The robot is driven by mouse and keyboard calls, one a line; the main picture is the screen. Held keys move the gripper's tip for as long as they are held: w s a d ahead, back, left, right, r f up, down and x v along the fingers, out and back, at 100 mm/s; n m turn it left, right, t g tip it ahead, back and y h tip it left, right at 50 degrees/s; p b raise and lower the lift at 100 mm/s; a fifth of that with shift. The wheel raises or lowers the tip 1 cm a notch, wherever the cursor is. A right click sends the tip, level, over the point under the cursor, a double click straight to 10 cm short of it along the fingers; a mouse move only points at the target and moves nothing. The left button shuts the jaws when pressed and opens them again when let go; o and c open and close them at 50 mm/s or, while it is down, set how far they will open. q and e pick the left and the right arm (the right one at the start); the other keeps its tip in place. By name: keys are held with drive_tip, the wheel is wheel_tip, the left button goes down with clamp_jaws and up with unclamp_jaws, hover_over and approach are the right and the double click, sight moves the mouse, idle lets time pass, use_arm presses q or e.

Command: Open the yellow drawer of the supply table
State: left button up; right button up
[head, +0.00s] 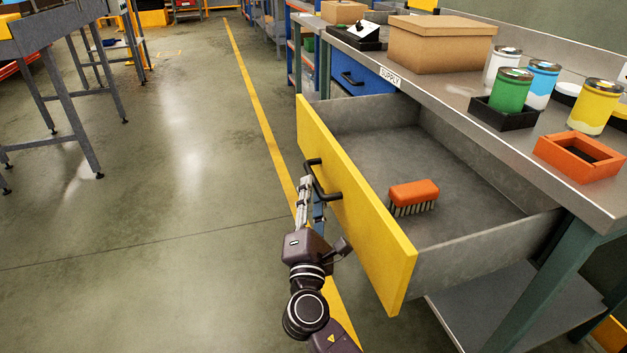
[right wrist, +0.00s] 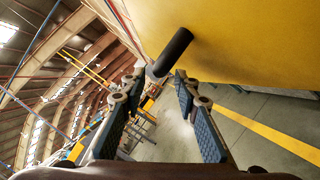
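The yellow drawer (head: 352,205) of the supply table (head: 465,98) stands pulled far out, its grey inside in plain view. Its black handle (head: 322,182) is on the yellow front, and it also shows in the right wrist view (right wrist: 174,52). My right gripper (head: 310,188) is at the handle, in front of the drawer face. In the right wrist view its two fingers (right wrist: 165,82) are apart, with floor visible between them and the handle bar at their tips. Whether they touch the handle I cannot tell. My left gripper is not in view.
An orange brush (head: 414,194) lies in the drawer. A cardboard box (head: 440,44), paint cans (head: 511,90) and an orange tray (head: 579,158) stand on the tabletop. A blue drawer (head: 358,76) is shut behind.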

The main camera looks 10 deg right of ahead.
drive_tip(key=v, duration=0.7)
idle(0.3)
